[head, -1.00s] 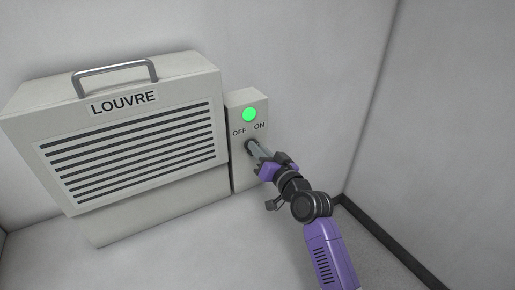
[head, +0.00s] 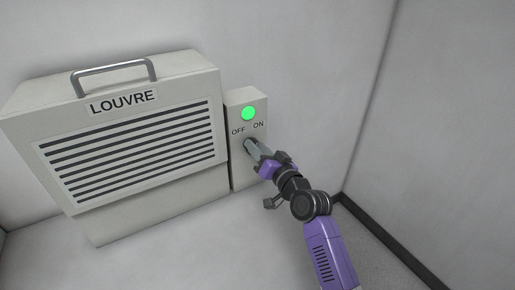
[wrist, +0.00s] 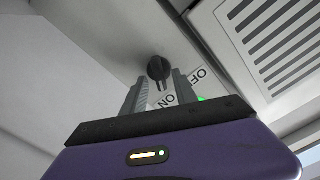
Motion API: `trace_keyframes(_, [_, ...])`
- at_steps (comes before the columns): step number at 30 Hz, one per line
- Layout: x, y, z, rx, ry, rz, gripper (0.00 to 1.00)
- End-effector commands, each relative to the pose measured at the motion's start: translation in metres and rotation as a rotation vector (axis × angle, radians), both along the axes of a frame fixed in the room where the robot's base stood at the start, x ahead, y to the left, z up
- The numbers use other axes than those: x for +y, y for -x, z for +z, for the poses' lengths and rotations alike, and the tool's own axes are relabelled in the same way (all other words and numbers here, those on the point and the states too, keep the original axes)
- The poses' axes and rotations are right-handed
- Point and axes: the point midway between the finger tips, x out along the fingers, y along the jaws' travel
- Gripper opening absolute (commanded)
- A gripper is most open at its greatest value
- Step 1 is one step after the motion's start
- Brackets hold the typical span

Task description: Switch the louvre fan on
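The louvre fan unit (head: 130,205) is a pale box with a slatted front and a LOUVRE label, at the left of the head view. Its switch box (head: 243,180) stands at its right side, with OFF and ON labels and a lit green lamp (head: 248,113). The dark rotary knob (wrist: 158,68) shows in the wrist view, its narrow end towards the ON label (wrist: 167,100). My gripper (wrist: 160,80) is open, its two fingers apart on either side in front of the knob, not clamped on it. In the head view my gripper (head: 253,147) largely hides the knob.
A metal handle (head: 114,73) sits on top of the louvre unit. Plain grey walls stand behind and to the right, with a dark skirting strip (head: 385,240) at the right wall's foot.

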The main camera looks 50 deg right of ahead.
Motion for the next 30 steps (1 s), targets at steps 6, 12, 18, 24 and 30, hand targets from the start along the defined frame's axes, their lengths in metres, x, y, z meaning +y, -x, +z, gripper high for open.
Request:
trace_keyframes(6, [0.001,0.002,0.000,0.000,0.001,0.000,0.35])
trace_keyframes(12, [0.007,0.025,-0.002,0.001,0.003,0.000,0.35])
trace_keyframes(18, [0.016,0.056,-0.002,0.000,0.001,0.000,0.35])
trace_keyframes(24, [0.021,0.073,-0.001,0.000,0.001,0.000,0.35])
trace_keyframes(30, [0.022,0.075,0.000,0.000,0.001,0.000,0.35])
